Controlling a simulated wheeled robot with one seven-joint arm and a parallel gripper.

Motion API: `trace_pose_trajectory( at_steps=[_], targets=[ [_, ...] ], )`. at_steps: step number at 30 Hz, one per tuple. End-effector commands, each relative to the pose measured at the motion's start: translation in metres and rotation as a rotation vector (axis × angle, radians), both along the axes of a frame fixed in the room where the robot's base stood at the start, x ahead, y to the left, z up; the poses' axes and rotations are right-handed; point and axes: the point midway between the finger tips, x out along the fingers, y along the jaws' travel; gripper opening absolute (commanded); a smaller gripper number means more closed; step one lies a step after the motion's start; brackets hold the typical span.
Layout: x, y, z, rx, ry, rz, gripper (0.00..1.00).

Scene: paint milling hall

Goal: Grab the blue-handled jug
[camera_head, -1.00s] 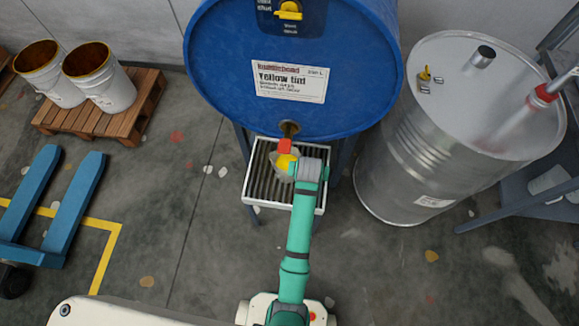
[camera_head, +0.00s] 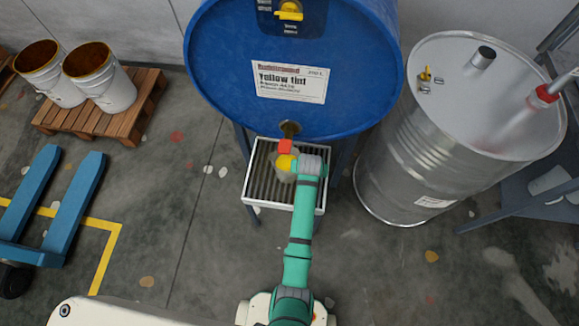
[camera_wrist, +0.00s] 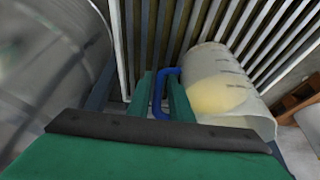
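The jug (camera_wrist: 222,88) is translucent and pale, with a yellow patch showing in its side. Its blue handle (camera_wrist: 158,97) faces my gripper in the wrist view. My gripper (camera_wrist: 164,85) has one green finger on each side of the handle's upright bar; the fingers look apart, with the right one passing through the handle's loop. Contact with the bar is not clear. In the head view the jug (camera_head: 279,174) is small and partly hidden by my gripper (camera_head: 296,162), above the slatted grate (camera_head: 257,190) below the blue drum's red-handled tap (camera_head: 285,146).
The large blue drum (camera_head: 290,45) labelled "Yellow tint" lies on its stand behind the grate. A steel drum (camera_head: 400,170) stands close on the right. A pallet (camera_head: 130,125) with two white buckets and a blue pallet jack (camera_head: 70,200) are at left.

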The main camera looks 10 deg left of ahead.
Motion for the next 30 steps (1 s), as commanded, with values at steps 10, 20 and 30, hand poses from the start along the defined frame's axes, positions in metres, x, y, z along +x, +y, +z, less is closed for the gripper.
trace_pose_trajectory(
  at_steps=[10, 20, 30],
  targets=[
    [-0.0003, -0.0001, 0.0001, -0.001, 0.0, 0.0, 0.0],
    [-0.0014, -0.0008, -0.0012, -0.002, 0.003, 0.0, 0.0],
    [-0.0026, -0.0017, -0.0024, -0.003, 0.007, 0.0, 0.0]
  ],
)
